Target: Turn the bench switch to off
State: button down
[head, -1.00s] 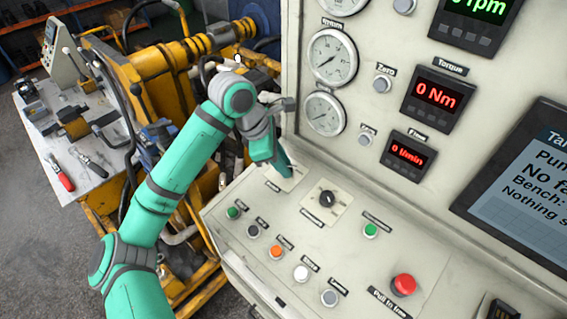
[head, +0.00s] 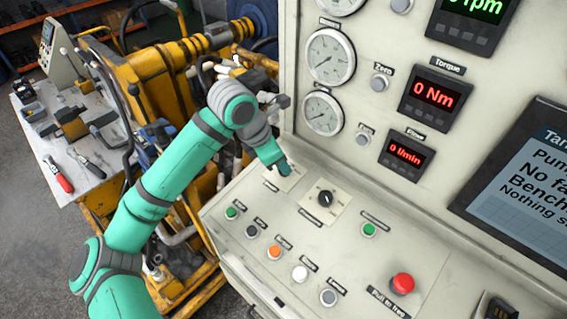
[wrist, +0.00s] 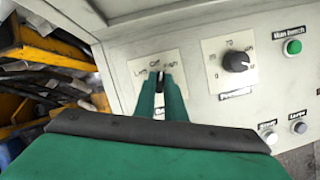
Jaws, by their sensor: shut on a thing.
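The bench switch (wrist: 160,78) is a small dark knob on a white plate marked Low, Off and High. In the wrist view its pale-tipped end shows between my green fingertips, roughly upright below the Off mark; the fingers hide most of it, so its exact setting is hard to tell. My gripper (wrist: 160,88) is shut on the switch from both sides. In the head view my gripper (head: 282,168) reaches down to the switch plate (head: 284,181) at the back left of the sloping panel, and the knob itself is hidden.
A dark pressure knob (head: 325,198) is close to the right of my gripper. Several push buttons and a red stop button (head: 403,283) sit nearer the panel front. Gauges (head: 323,112) and the upright panel stand behind. Yellow machinery (head: 180,55) is at left.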

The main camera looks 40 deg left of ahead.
jog(key=shift+s+n+y, duration=0.1)
jog(key=shift+n+y, duration=0.2)
jog(key=shift+n, duration=0.9)
jog(key=shift+n+y, duration=0.3)
jog(key=shift+n, duration=0.7)
jog(key=shift+d+f, duration=0.1)
jog(key=c, duration=1.8)
grip_release()
jog(key=v, duration=1.1)
jog(key=shift+f, duration=0.1)
